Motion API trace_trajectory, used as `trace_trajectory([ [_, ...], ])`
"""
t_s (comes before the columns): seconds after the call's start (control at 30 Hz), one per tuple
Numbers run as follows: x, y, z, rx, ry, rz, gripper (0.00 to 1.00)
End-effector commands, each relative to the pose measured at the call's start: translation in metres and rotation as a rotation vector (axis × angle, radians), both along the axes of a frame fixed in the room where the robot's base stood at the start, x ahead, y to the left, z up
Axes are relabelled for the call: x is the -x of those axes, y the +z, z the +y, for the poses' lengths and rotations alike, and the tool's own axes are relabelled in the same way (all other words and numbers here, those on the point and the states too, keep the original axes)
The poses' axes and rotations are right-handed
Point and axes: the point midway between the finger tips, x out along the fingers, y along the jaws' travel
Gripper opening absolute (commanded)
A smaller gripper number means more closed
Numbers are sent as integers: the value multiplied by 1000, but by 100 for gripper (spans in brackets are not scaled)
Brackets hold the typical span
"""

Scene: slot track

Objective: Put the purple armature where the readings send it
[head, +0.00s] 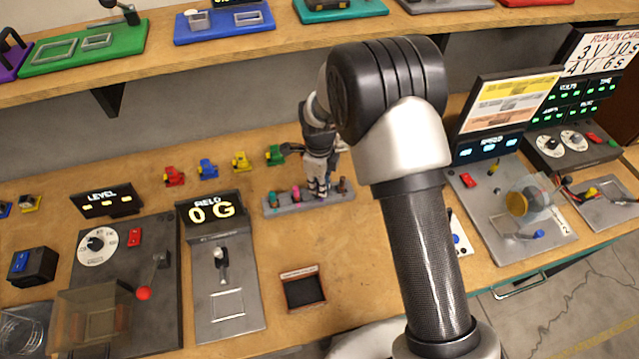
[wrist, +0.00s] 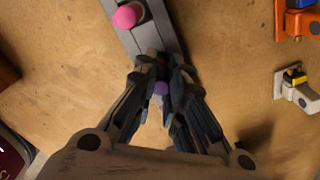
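The purple armature (wrist: 161,88) shows as a small purple knob between my fingertips in the wrist view. My gripper (head: 317,190) points down over the grey rack (head: 320,205) in the head view. Its fingers are drawn together on the armature, and they hide most of it; it also shows in the wrist view (wrist: 162,72). I cannot tell whether the armature is clear of the rack. A pink armature (wrist: 127,15) stands in the rack, with a teal one (head: 272,199) left of it and a brownish one (head: 341,185) at the right end.
Left is a LEVEL display (head: 107,201) and a dial panel. A small dark tray (head: 303,289) lies in front. At right are a SPEED station (head: 490,148) and a run-in card (head: 604,50). Coloured blocks stand behind.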

Motion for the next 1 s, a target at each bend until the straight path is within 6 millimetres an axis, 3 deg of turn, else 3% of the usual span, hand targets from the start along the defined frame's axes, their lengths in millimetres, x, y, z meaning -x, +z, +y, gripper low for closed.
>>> trace_trajectory([
  [0.3,0,0,0,0,0,0,33],
  [0.67,0,3,0,0,0,0,34],
  [0.77,-1,12,0,-1,0,-1,34],
  [1.0,-1,62,1,-2,0,-5,34],
])
